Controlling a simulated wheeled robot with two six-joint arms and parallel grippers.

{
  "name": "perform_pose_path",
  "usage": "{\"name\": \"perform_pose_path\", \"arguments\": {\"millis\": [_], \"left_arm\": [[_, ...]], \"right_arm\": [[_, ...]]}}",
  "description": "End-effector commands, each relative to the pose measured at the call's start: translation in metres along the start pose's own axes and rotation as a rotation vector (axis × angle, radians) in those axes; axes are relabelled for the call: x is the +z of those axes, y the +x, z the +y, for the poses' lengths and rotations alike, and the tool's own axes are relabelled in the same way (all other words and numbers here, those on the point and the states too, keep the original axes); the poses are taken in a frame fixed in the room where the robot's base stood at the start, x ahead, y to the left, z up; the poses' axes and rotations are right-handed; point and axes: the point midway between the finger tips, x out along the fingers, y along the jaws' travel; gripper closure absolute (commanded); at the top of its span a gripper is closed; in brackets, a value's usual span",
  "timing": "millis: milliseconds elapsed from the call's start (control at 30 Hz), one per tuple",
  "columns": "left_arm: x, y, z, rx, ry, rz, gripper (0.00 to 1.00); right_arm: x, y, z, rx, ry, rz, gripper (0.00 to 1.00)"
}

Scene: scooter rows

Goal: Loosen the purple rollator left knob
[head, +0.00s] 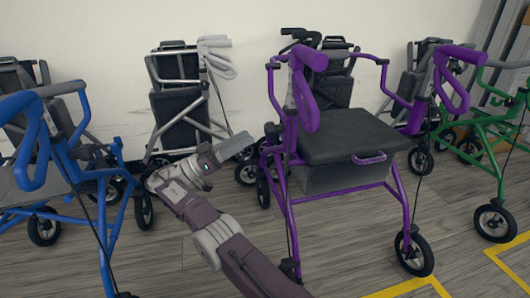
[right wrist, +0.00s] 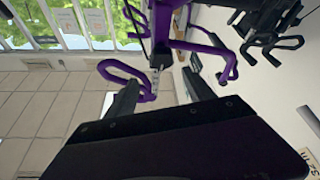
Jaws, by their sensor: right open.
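The purple rollator (head: 345,178) stands right of centre in the head view, with a dark seat and a loop handle on each side. Its left upright is close to my right gripper (head: 246,141). The gripper is open, left of that upright, and appears apart from it. In the right wrist view, the open fingers (right wrist: 162,90) frame part of the purple handle (right wrist: 127,78) and a grey post with holes (right wrist: 155,82). A dark part (right wrist: 160,57) at the post may be the left knob, but it is too small to tell. My left gripper is not in view.
A blue rollator (head: 62,150) stands at the left and a green one (head: 482,140) at the right. A folded grey rollator (head: 180,95) and other dark ones stand along the back wall. Yellow lines (head: 400,288) mark the floor.

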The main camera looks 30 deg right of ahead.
Motion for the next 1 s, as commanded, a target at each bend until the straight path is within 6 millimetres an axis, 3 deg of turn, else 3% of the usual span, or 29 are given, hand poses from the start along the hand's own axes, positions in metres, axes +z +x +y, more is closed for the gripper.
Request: {"name": "perform_pose_path", "arguments": {"millis": [33,267,533,600,833,867,933,1000], "left_arm": [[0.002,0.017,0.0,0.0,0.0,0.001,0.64],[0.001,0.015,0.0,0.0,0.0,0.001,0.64],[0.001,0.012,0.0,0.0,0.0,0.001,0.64],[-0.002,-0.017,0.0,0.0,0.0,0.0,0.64],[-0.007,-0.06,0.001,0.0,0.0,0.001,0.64],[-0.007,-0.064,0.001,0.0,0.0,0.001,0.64],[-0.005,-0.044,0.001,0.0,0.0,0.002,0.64],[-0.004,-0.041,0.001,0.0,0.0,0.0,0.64]], "right_arm": [[0.016,-0.009,-0.006,-0.004,-0.003,0.004,0.38],[0.013,-0.009,-0.005,-0.008,-0.002,0.004,0.38],[0.012,0.015,-0.005,-0.007,-0.006,0.004,0.38],[0.0,0.031,-0.002,-0.008,-0.009,0.006,0.38],[0.005,0.06,-0.003,-0.008,-0.007,0.005,0.38],[0.005,0.062,-0.003,-0.008,-0.006,0.005,0.38],[0.017,0.068,-0.007,-0.005,-0.001,0.002,0.38],[0.016,0.075,-0.007,-0.007,-0.001,0.002,0.38]]}}
